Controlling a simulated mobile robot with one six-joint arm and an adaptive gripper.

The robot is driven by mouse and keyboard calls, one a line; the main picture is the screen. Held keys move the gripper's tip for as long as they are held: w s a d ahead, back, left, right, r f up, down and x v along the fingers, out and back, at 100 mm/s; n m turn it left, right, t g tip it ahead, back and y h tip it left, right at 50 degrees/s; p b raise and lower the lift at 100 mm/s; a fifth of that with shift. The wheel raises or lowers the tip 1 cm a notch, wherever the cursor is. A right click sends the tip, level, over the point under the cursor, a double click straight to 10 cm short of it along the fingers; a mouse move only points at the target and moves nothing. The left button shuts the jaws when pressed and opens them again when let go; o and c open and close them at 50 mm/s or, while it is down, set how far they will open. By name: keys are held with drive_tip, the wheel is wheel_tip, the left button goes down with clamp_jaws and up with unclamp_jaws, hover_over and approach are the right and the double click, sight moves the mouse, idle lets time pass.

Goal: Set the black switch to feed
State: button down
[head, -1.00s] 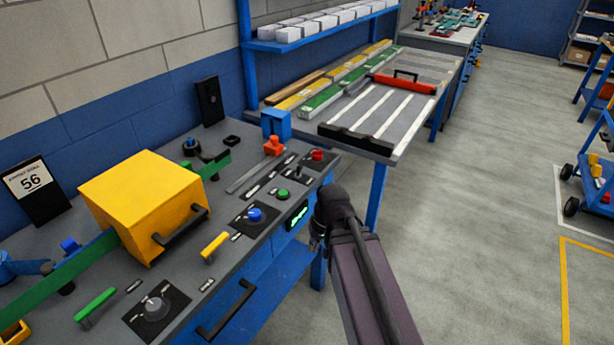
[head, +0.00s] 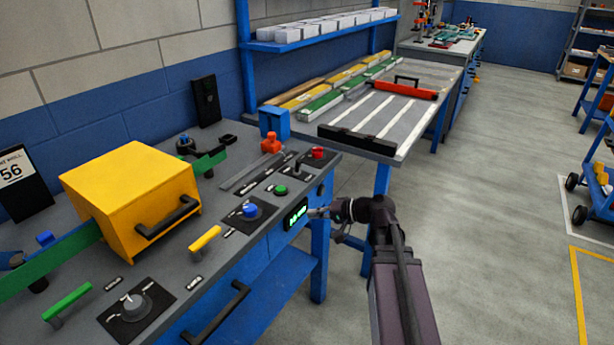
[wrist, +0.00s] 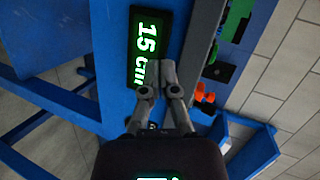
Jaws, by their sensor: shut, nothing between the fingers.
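A small black switch (head: 297,168) appears to stand on the panel between the green button (head: 280,190) and the red button (head: 317,153); its setting is too small to read. My gripper (head: 318,212) is in front of the panel's front face, below and to the right of the switch, beside the lit green display (head: 297,214). In the wrist view my gripper (wrist: 166,72) is shut and empty, its fingertips over the edge of the display (wrist: 150,40). I cannot tell whether they touch it. The switch is not clearly identifiable there.
A blue knob (head: 250,210), a yellow handle (head: 205,239) and a grey knob (head: 134,304) are on the panel top. A yellow housing (head: 130,190) stands at left. A table (head: 400,150) adjoins behind. Open floor (head: 480,200) lies to the right.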

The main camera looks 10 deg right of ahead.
sight(301, 163)
drive_tip(key=w+d+r+m+t+y+b, duration=0.1)
drive_tip(key=d+r+m+t+b, duration=0.1)
drive_tip(key=d, duration=0.3)
drive_tip(key=w+d+r+m+t+y+b, duration=0.1)
drive_tip(key=w+d+r+m+t+b, duration=0.1)
drive_tip(key=d+t, duration=0.3)
drive_tip(key=shift+d+b, duration=0.25)
drive_tip(key=shift+b, duration=0.4)
drive_tip(key=shift+w+a+r, duration=0.15)
drive_tip(key=shift+w, duration=0.05)
drive_tip(key=p+x, duration=0.1)
drive_tip(key=x, duration=0.3)
drive_tip(key=p+x, duration=0.1)
drive_tip(key=x, duration=0.4)
drive_tip(key=p+x, duration=0.1)
drive_tip(key=x, duration=0.3)
drive_tip(key=shift+w+a+r, duration=0.15)
drive_tip(key=shift+a+r, duration=0.1)
drive_tip(key=shift+r, duration=0.05)
drive_tip(key=shift+d, duration=0.1)
